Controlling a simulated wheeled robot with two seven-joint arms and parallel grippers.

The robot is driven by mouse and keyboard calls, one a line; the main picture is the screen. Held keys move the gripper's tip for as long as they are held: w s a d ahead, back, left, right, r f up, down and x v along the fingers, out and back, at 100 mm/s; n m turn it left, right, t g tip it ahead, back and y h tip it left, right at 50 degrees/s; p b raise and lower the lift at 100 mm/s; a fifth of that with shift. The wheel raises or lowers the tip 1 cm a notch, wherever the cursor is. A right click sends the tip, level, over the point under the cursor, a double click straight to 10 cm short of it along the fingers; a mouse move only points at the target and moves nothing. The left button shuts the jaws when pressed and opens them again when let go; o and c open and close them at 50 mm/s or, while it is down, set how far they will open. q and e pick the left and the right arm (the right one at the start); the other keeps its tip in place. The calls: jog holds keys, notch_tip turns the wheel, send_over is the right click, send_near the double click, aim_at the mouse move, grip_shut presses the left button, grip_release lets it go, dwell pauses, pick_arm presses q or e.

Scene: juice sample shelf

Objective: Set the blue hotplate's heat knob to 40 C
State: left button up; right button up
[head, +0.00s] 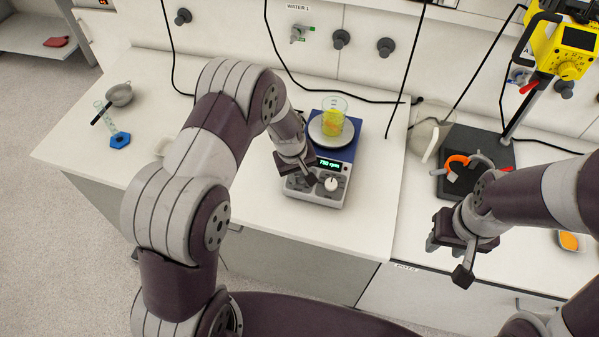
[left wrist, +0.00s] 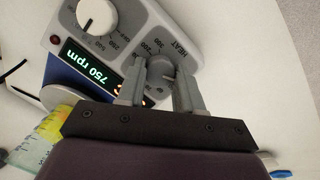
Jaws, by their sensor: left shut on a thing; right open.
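The blue hotplate (head: 348,152) stands on the white bench with its grey control front towards me. Its green display (head: 329,164) reads 750 rpm; a smaller orange readout in the left wrist view is partly hidden. My left gripper (head: 304,180) is at the left of the control front. The left wrist view shows its two fingers shut on the grey heat knob (left wrist: 160,70), beside the HEAT label (left wrist: 183,54). The knob's pointer setting cannot be made out. A white knob (head: 331,184) sits at the right of the front. My right gripper (head: 452,258) is open and empty, away from the hotplate.
A beaker of yellow liquid (head: 333,122) stands on the hotplate's round plate. A black stand (head: 462,178) with an orange clamp ring and a yellow device (head: 562,52) are at right. A strainer (head: 119,94) and blue-based cylinder (head: 120,140) are at left. Black cables hang behind.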

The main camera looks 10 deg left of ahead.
pick_arm(q)
jog(key=shift+m, duration=0.6)
jog(key=o, duration=1)
jog(key=shift+o, duration=0.2)
jog(key=shift+s+r, duration=0.1)
